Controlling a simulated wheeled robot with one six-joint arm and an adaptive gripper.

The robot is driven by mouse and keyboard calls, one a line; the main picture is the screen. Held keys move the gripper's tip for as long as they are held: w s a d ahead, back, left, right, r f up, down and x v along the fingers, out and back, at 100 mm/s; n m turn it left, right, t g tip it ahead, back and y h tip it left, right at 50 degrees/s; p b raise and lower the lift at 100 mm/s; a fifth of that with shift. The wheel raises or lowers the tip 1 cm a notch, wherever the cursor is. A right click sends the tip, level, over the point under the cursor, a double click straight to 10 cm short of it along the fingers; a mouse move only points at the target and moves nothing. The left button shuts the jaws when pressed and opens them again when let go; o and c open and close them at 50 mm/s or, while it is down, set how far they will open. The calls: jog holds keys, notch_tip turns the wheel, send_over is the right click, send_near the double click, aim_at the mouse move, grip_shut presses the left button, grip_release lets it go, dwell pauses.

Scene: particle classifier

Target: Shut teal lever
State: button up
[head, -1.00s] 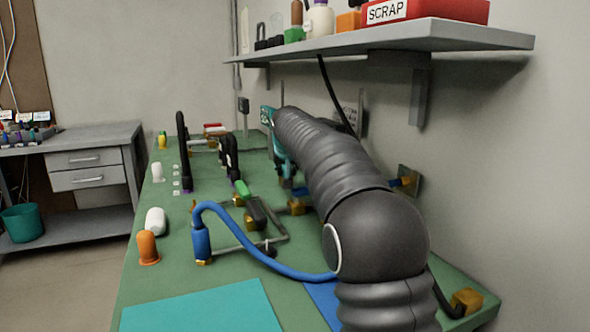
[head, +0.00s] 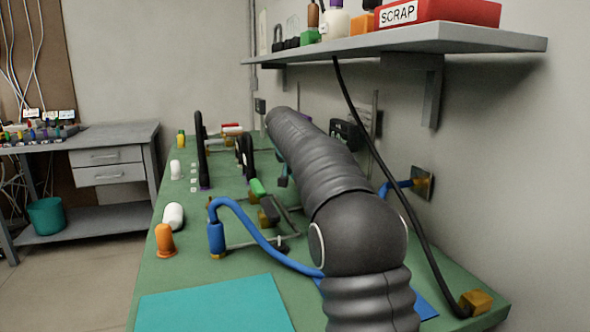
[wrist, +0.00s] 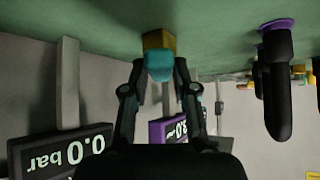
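In the wrist view, which is upside down, the teal lever (wrist: 160,67) shows as a short teal block beside a brass valve body (wrist: 158,40) on the green bench. My gripper (wrist: 160,73) has its two dark fingers spread on either side of the teal lever. A narrow gap seems to remain at the fingers, and I cannot tell whether either one touches it.
Gauges reading 0.0 bar (wrist: 62,150) and a purple-framed display (wrist: 170,130) stand near the gripper.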

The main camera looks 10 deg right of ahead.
jog(key=o, duration=0.3)
jog(key=shift+o, duration=0.2)
jog(key=v, duration=1.2)
